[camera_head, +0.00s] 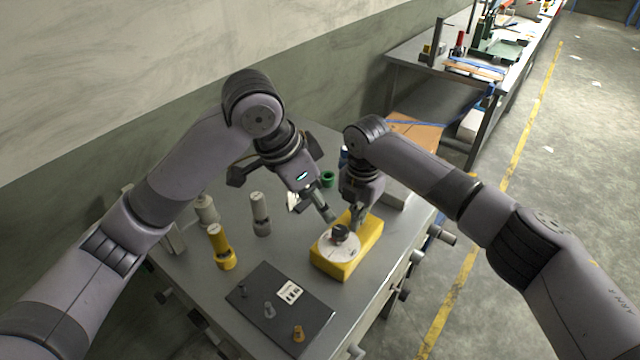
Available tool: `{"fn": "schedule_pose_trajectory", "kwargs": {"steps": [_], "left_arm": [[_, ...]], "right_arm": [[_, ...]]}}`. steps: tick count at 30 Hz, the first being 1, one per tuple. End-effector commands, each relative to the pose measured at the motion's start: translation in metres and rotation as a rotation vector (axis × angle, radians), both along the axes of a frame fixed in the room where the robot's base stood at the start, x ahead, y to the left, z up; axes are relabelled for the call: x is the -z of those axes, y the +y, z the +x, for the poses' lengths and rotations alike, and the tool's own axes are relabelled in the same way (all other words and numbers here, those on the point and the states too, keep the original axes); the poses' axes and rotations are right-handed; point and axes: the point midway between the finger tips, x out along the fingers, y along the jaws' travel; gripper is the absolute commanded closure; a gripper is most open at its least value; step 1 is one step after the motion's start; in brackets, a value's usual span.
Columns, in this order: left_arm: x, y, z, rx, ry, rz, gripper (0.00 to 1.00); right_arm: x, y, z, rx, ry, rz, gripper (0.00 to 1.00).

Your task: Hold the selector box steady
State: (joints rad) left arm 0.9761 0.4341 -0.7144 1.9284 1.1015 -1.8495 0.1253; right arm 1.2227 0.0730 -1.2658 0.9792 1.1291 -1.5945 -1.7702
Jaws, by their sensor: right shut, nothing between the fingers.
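The selector box (366,250) is a yellow block with a round pale dial plate and a black knob (340,233) on top. It sits on the grey table near its right edge. My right gripper (356,226) points down at the box's top, just behind the knob. It is shut with nothing in it; whether it touches the box I cannot tell. My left gripper (330,217) reaches in from the upper left, its tip close behind the knob. Whether its fingers are open or shut is not clear.
A dark plate (262,325) with small pegs and a white label lies at the table's front. Yellow (221,247) and grey (260,214) upright cylindrical pieces stand left of the box. A green ring (328,179) lies behind. Handles stick out along the table's right side.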

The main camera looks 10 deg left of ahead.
Motion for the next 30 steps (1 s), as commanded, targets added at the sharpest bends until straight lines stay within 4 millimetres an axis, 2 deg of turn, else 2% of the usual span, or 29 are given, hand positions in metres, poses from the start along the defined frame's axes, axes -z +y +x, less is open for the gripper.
{"fn": "schedule_pose_trajectory", "kwargs": {"steps": [1,4,21,30], "left_arm": [[0.001,0.000,0.000,0.000,0.000,0.000,0.49],[0.001,0.000,0.000,0.000,0.000,0.000,0.49],[0.001,0.000,0.000,0.000,0.001,-0.001,0.49],[0.000,0.000,0.000,0.000,0.001,-0.001,0.49]], "right_arm": [[0.007,-0.003,-0.002,0.002,0.009,-0.008,1.00],[0.005,-0.003,-0.002,0.002,0.008,-0.007,1.00],[-0.044,0.000,-0.001,0.001,0.001,0.000,1.00],[-0.049,0.000,-0.001,0.001,0.003,-0.001,1.00]]}}
